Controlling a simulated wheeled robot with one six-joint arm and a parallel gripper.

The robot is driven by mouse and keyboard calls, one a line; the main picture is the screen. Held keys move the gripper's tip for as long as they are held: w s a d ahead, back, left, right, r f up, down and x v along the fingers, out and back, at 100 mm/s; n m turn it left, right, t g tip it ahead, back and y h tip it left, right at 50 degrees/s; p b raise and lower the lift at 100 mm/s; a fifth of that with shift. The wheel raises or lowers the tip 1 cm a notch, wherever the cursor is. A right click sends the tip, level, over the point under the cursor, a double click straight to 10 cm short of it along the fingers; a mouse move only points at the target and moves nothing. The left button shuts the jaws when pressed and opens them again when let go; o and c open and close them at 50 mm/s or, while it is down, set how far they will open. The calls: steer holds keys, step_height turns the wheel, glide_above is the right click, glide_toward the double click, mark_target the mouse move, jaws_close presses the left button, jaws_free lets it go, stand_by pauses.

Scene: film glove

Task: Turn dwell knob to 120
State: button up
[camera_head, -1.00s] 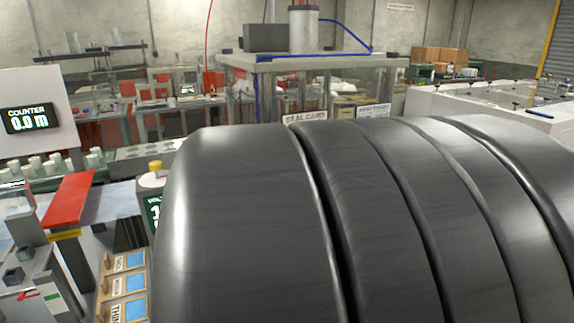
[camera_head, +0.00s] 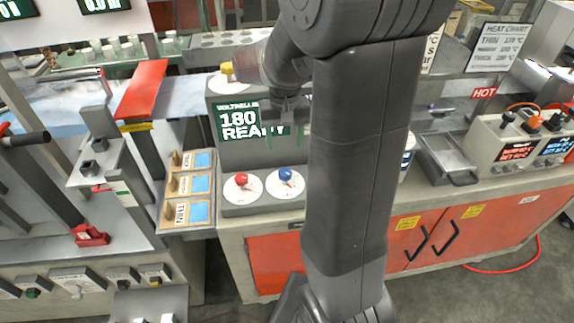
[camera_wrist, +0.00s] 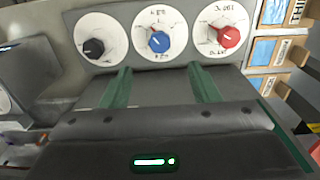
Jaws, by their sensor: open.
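The control box (camera_head: 262,155) has a green display (camera_head: 238,122) reading "180 READY". On its front are a red knob (camera_head: 241,180) and a blue knob (camera_head: 285,175) on white dials. In the wrist view, the red knob (camera_wrist: 229,37), the blue knob (camera_wrist: 158,41) and a black knob (camera_wrist: 94,48) stand in a row. The dial lettering is too unclear to tell which is dwell. My gripper (camera_wrist: 159,72) is open and empty, its green fingers pointing toward the blue dial, apart from the knob. In the head view, my arm hides the box's right part.
A wooden rack with labelled blue pads (camera_head: 187,190) stands left of the box. A metal tray (camera_head: 447,158) and a grey controller box (camera_head: 520,140) are on the right. Red cabinet doors (camera_head: 410,240) are below.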

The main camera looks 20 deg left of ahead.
mark_target(285, 172)
step_height(285, 172, down, 11)
steer(key=shift+p, duration=0.4)
steer(key=c, duration=1)
steer(key=shift+o, duration=0.2)
